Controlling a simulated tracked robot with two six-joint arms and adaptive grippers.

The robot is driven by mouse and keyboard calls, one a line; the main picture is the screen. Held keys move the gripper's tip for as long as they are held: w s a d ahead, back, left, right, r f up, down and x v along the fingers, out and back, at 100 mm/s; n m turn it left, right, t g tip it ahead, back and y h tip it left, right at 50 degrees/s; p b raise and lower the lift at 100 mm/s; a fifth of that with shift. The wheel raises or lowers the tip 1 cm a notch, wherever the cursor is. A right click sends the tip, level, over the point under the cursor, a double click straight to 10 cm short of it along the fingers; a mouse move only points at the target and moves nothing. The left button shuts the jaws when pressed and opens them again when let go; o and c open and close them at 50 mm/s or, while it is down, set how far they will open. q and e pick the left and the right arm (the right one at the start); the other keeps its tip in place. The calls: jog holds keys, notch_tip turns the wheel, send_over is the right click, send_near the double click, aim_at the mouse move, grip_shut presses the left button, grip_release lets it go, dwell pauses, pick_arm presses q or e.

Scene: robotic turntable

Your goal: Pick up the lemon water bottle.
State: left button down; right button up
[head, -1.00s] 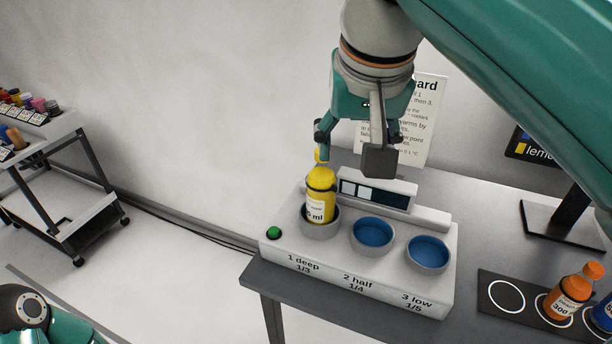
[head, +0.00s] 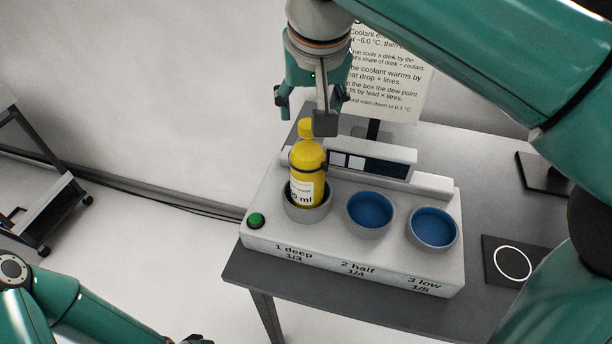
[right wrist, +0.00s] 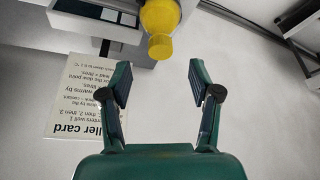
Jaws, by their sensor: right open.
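The yellow bottle (head: 309,178), which I take as the lemon water bottle, stands upright in the left well (head: 306,207), marked "1 deep". Its label ends in "ml". My right gripper (head: 305,110) is open and empty, just above and behind the bottle cap in the head view. In the right wrist view, the bottle (right wrist: 160,17) points its cap toward the gap between the open fingers (right wrist: 161,82), beyond the fingertips and not between them. Only a small dark tip, perhaps of my left gripper (head: 193,340), shows at the bottom edge.
The white chiller box (head: 350,262) has two empty blue wells (head: 370,210) and (head: 433,227), a green button (head: 256,220) and a display (head: 372,164) behind the wells. A text card (head: 385,80) stands behind. A dark ringed mat (head: 497,275) lies right.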

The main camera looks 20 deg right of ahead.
aim_at(307, 123)
jog(key=shift+w+f, duration=0.15)
jog(key=shift+f, duration=0.45)
jog(key=shift+w+x, duration=0.1)
jog(key=shift+x, duration=1.45)
jog(key=shift+w+x, duration=0.15)
jog(key=shift+x, duration=1.4)
jog(key=shift+r, duration=0.15)
grip_shut()
jog(key=shift+r, duration=0.1)
